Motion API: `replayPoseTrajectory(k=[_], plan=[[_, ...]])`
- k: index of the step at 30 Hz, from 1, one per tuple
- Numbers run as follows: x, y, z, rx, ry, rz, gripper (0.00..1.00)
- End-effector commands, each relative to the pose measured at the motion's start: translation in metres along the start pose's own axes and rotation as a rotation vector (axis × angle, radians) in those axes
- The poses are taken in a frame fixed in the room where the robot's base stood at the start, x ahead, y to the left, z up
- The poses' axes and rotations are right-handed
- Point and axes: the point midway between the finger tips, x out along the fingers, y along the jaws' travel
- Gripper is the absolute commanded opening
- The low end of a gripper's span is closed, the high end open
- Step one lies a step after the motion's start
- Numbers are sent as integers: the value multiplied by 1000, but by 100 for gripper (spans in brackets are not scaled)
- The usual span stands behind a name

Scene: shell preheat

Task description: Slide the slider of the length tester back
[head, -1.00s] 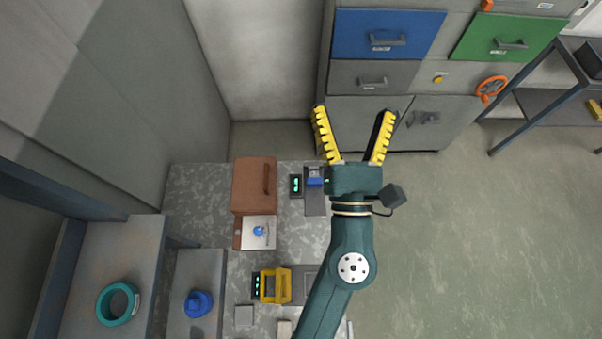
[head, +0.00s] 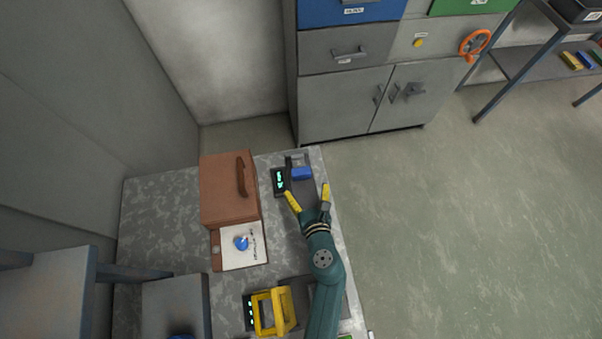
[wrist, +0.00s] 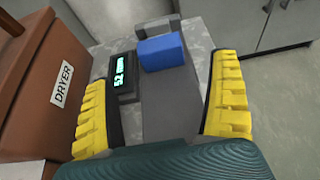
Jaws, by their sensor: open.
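The length tester appears to be the device with a dark grey bed (wrist: 169,104), a lit green display (head: 279,182) on its left and a blue block, likely the slider (head: 301,173), near the far end. In the wrist view the blue slider (wrist: 161,52) sits close to a grey end stop (wrist: 160,29). My gripper (head: 309,196) is open and empty, on the near side of the slider. Its yellow fingers are spread either side of the bed in the wrist view. I cannot tell whether they touch anything.
A brown box labelled DRYER (wrist: 58,85) stands close to the left, with a white plate (head: 243,246) holding a blue item in front. A yellow-framed device (head: 276,312) stands nearer me. A grey cabinet (head: 345,100) is behind; open floor lies right.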

Motion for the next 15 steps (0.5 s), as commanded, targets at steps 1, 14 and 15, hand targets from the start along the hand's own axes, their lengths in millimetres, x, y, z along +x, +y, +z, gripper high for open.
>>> replayPoseTrajectory(k=[1,14,15], plan=[[15,1,-3,-2,-2,3,91],[86,0,-1,0,0,0,91],[87,0,-1,0,0,0,91]])
